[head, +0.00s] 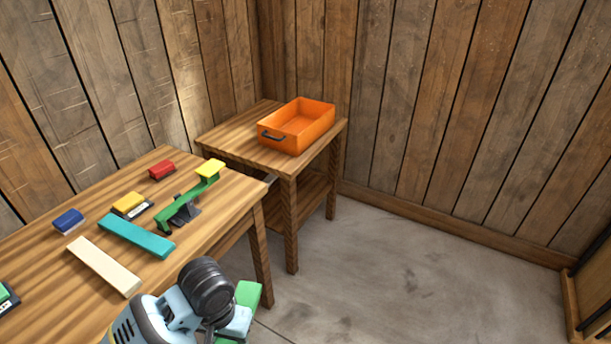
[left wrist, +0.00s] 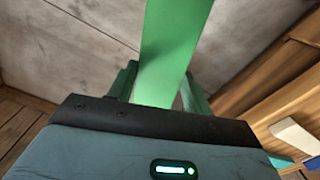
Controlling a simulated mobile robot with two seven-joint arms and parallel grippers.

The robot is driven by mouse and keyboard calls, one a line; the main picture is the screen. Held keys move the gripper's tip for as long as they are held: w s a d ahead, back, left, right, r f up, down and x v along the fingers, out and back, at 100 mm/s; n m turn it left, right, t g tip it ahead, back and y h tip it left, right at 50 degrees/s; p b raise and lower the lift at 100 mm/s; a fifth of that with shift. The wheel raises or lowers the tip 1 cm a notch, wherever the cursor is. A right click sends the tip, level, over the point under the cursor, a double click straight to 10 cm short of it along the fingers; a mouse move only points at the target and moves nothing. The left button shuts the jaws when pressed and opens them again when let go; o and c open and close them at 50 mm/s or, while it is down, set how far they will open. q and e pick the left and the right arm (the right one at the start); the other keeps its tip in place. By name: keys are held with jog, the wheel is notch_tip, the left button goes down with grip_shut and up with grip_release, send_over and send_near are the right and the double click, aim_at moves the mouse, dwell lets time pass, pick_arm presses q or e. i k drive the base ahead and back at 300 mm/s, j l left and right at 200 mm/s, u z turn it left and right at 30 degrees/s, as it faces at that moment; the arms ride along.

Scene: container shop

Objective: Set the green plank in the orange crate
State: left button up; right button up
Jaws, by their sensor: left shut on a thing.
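The green plank (head: 248,294) is in my left gripper (head: 236,318), low in the head view, in front of the near table's right end and over the floor. In the left wrist view the plank (left wrist: 175,45) stands out from between the two green fingers, which are shut on it. My forearm hides part of it in the head view. The orange crate (head: 316,137) stands on the small far table, open at the top and empty, with a dark handle on its near-left wall. The gripper is well apart from the crate. My right gripper is not in view.
The small table (head: 238,146) has bare wood left of the crate. The long table (head: 215,215) holds a cream plank (head: 104,266), a teal plank (head: 136,236), a tilted green beam (head: 188,203) with a yellow block (head: 210,169), and several small blocks. Floor to the right is clear.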

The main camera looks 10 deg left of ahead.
aim_at(295, 132)
jog(key=i+l, duration=0.15)
jog(key=i, duration=0.45)
jog(key=i+l, duration=0.2)
jog(key=i, duration=0.4)
jog(key=i+l, duration=0.15)
jog(key=i, duration=0.45)
